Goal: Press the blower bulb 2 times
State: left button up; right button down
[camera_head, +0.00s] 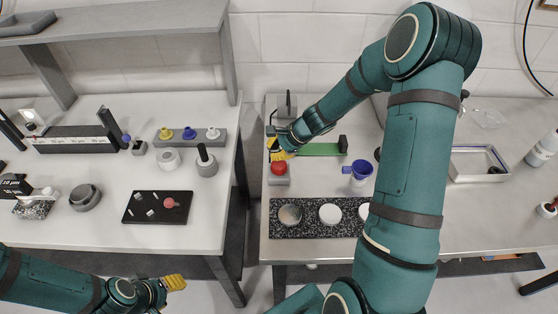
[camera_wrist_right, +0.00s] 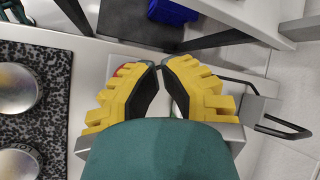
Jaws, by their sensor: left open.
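The red blower bulb (camera_head: 279,168) sits on a small grey block near the left edge of the right bench. My right gripper (camera_head: 279,151) is just behind and above it in the head view, with its yellow fingers pointing down. In the right wrist view the fingertips (camera_wrist_right: 158,67) are together, with nothing seen held between them. A small patch of red and green shows behind the fingers there; most of what lies below is hidden. I cannot tell whether the fingers touch the bulb. My left gripper (camera_head: 174,282) is low at the front, away from the benches.
A speckled black plate (camera_head: 300,231) with round discs lies in front of the bulb. A blue cup (camera_head: 357,172) and a green strip (camera_head: 319,149) are to its right. A black tray (camera_head: 140,207) with a red ball is on the left bench. A gap separates the benches.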

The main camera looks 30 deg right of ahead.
notch_tip(320, 180, up, 5)
jog(key=p, duration=0.4)
jog(key=shift+r, duration=0.1)
dwell(1.9)
jog(key=shift+b, duration=0.5)
jog(key=r+m+h+b, duration=0.1)
jog(key=m+b, duration=0.1)
jog(key=r+m+t+h+b, duration=0.1)
jog(key=m+b, duration=0.1)
jog(key=b, duration=0.1)
jog(key=r+m+h+b, duration=0.1)
jog(key=m+b, duration=0.1)
jog(key=shift+d+r+t+b, duration=0.3)
jog(key=shift+d+r, duration=0.05)
jog(key=shift+d, duration=0.05)
